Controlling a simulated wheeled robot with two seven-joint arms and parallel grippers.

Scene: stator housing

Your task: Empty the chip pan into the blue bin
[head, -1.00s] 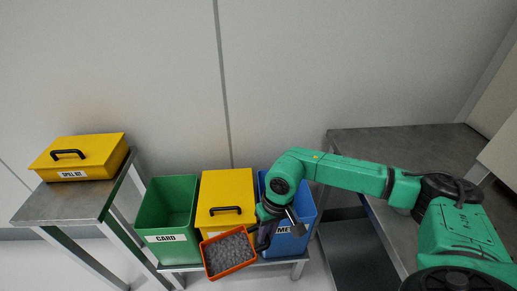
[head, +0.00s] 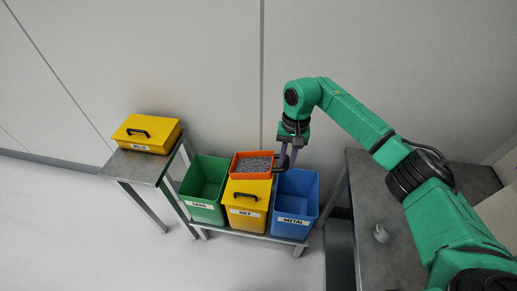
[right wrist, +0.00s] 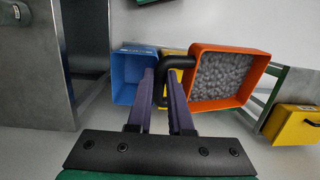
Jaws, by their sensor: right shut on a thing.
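The chip pan (head: 235,165) is an orange, shallow rectangular tray full of grey chips (head: 253,164). It also shows in the right wrist view (right wrist: 262,60), about level. My right gripper (head: 285,160) is shut on the pan's black handle (right wrist: 188,62), with the handle between its purple fingers (right wrist: 168,80). In the head view the pan appears over the back of the yellow bin, left of the blue bin. The blue bin (head: 297,190), labelled METAL, is open-topped and stands at the right end of the row. It is partly behind the fingers in the wrist view (right wrist: 125,92). My left gripper is out of view.
A lidded yellow bin (head: 245,210) labelled OILY and an open green bin (head: 203,205) stand left of the blue one on a low stand. A yellow box (head: 146,134) rests on a side table (head: 135,168). A metal bench (head: 385,270) is at right.

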